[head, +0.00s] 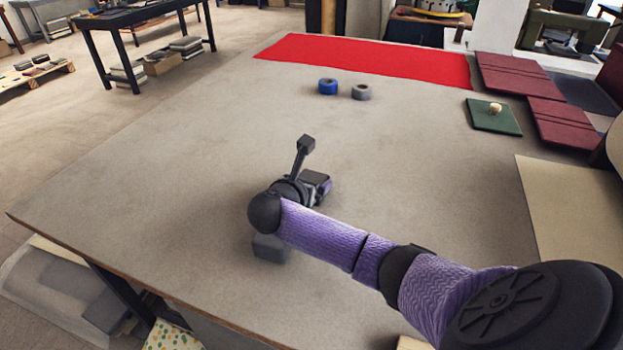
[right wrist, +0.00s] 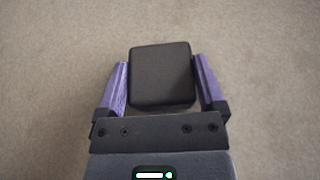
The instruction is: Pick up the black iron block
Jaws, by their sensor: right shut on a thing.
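The black iron block (right wrist: 160,75) shows in the right wrist view as a dark, squarish block with rounded corners. It sits between the two purple fingers of my right gripper (right wrist: 160,65), which is shut on it. Pale surface shows around it; I cannot tell its height above the table. In the head view my right gripper (head: 320,186) is over the middle of the table, with the hand largely hiding what it holds. My left gripper is not in view.
A dark grey box-like shape (head: 270,250) shows partly behind my arm. A blue tape roll (head: 327,87) and a grey roll (head: 361,92) stand farther back, before a red cloth (head: 370,63). A green board (head: 493,116) and maroon covers (head: 515,76) lie right. The table's left is clear.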

